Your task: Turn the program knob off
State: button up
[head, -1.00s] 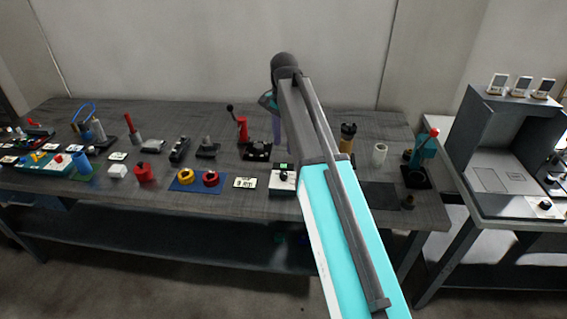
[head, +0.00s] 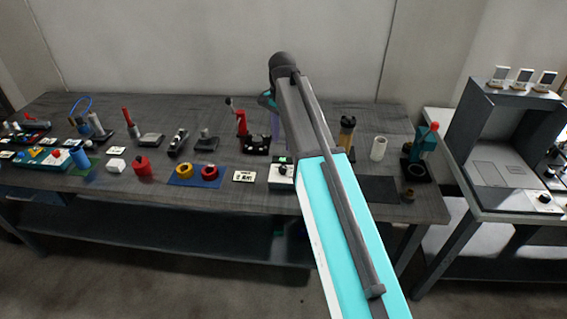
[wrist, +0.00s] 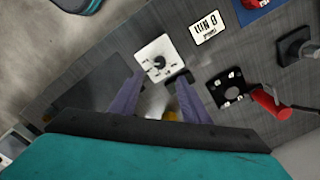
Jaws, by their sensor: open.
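A black round knob (wrist: 160,62) sits on a white square plate (wrist: 149,50) with small dark marks around the dial, in the wrist view. In the head view my gripper is mostly hidden behind my arm.
A white label card (head: 244,176) lies left of the box. A black base with a red lever (wrist: 270,102) is close to the fingers' right. A dark mat (head: 378,189) lies right of my arm. Another black knob on a white plate (head: 534,199) is on the right-hand table.

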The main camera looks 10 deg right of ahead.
aim_at(283, 167)
jog(key=shift+f+p, duration=1)
jog(key=shift+f, duration=4.65)
jog(key=c, duration=1.1)
jog(key=shift+o, duration=0.2)
